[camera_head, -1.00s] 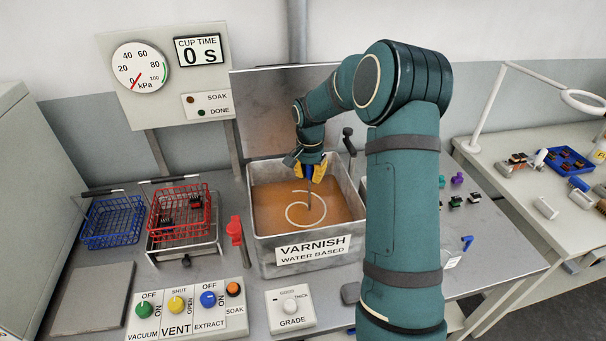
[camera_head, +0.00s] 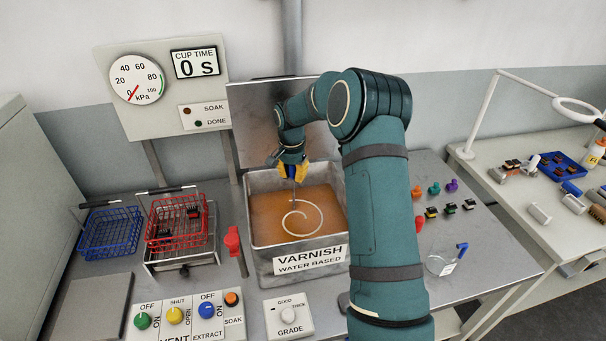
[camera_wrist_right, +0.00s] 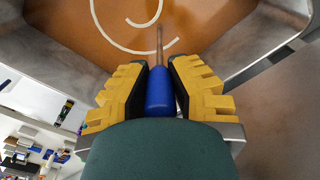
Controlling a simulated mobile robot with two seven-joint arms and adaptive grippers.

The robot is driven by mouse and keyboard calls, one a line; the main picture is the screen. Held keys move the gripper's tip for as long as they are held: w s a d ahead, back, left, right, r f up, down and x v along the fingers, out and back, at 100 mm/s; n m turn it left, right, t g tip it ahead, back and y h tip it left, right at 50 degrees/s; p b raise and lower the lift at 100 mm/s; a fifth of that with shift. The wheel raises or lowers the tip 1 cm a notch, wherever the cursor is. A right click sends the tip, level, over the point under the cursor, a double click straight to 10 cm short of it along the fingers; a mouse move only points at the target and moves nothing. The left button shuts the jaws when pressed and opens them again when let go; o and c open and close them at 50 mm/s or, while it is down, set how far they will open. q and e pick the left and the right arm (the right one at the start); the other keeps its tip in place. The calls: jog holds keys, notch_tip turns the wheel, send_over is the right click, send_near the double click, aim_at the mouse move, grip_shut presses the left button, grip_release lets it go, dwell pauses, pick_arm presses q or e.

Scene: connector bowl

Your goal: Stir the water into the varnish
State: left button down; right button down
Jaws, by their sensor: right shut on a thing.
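The metal varnish tank (camera_head: 256,238) holds orange-brown varnish (camera_head: 275,232) with a pale spiral streak (camera_head: 302,222) on its surface. My right gripper (camera_head: 293,172) is over the back part of the tank, shut on the blue handle of a stirrer. The thin metal rod (camera_head: 294,200) of the stirrer points down to the varnish near the streak. In the right wrist view the blue handle (camera_wrist_right: 160,92) sits between the yellow fingers, and the pale streak (camera_wrist_right: 140,45) shows beyond the rod. The rod's lower end is hard to make out. My left gripper is not in view.
A red basket (camera_head: 178,228) and a blue basket (camera_head: 110,232) stand left of the tank. A red tap-like handle (camera_head: 232,240) is beside it. A grade dial box (camera_head: 290,316) and switch panel lie in front. Small coloured parts (camera_head: 433,188) lie to the right.

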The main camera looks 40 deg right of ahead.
jog(key=s+a+b, duration=0.4)
jog(key=s+a, duration=0.2)
jog(key=a, duration=0.1)
jog(key=s+d+p, duration=0.1)
jog(key=d+p, duration=0.1)
jog(key=d, duration=0.7)
jog(key=shift+d, duration=0.2)
dwell(0.5)
